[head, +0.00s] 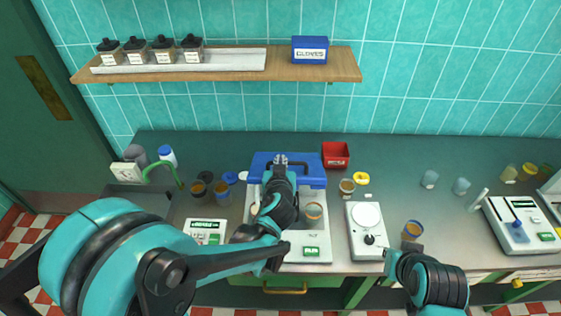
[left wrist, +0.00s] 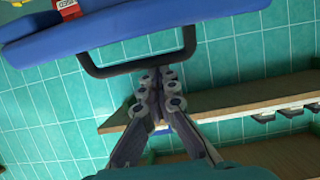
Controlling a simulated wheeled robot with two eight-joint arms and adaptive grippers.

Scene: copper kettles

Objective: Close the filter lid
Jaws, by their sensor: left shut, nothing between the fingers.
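The blue filter lid (head: 312,172) stands raised at the back of a white machine (head: 304,242). In the left wrist view, the lid (left wrist: 130,24) fills the top, with a black bar handle (left wrist: 110,71) on its edge. My left gripper (head: 280,160) is in front of the lid. In the left wrist view, its fingers (left wrist: 158,78) are together and empty, with the tips close to the handle; I cannot tell whether they touch it. My left arm hides part of the machine. My right gripper (head: 408,248) is low at the right, near an amber cup (head: 412,230); its fingers are unclear.
A white scale (head: 368,230) stands right of the machine. A red bin (head: 336,154) is behind it, and a cup (head: 347,187) stands between. Dark cups (head: 198,188) are at the left. A wooden shelf (head: 335,63) with jars is above.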

